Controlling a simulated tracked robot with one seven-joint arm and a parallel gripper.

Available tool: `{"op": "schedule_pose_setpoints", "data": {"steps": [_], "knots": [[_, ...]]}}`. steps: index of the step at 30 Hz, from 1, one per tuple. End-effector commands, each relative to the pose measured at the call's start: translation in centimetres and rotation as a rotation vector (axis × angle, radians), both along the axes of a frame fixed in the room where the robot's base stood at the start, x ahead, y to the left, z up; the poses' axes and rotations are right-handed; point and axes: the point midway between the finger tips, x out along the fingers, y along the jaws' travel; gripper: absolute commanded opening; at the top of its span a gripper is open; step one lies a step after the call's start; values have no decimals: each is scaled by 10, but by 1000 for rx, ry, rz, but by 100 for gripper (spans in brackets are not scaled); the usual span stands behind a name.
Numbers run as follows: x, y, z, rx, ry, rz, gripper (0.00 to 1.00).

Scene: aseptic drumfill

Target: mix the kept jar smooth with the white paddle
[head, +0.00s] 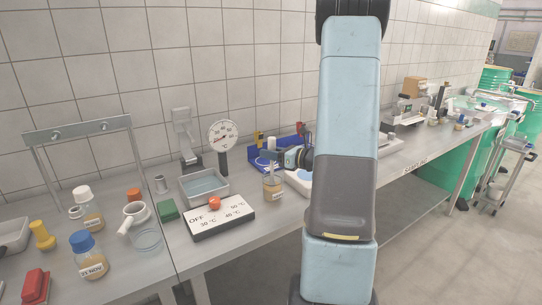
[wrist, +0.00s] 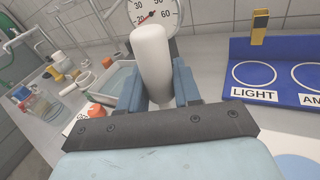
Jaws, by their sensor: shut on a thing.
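My gripper (head: 290,158) is shut on a white, rounded handle, which I take for the white paddle (wrist: 152,52). The handle stands up between the blue fingers in the wrist view, where my gripper (wrist: 157,90) fills the lower middle. In the head view a small open jar (head: 273,188) with tan contents and a pale label stands on the bench just below and left of my gripper. The paddle's pale top (head: 271,143) shows above it. The paddle's lower end is hidden, so I cannot tell how deep it sits in the jar.
A hotplate control box (head: 219,217) with a red knob, a metal water bath (head: 204,187) and a dial gauge (head: 222,137) stand left. A blue tray (wrist: 285,62) with a LIGHT circle is close right. A blue-capped jar (head: 88,256) stands far left.

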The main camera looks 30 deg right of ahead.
Motion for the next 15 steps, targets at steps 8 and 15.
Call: {"op": "schedule_pose_setpoints", "data": {"steps": [8,15], "knots": [[2,-1,19,-2,-1,0,2],[5,-2,34,-1,-2,0,2]]}}
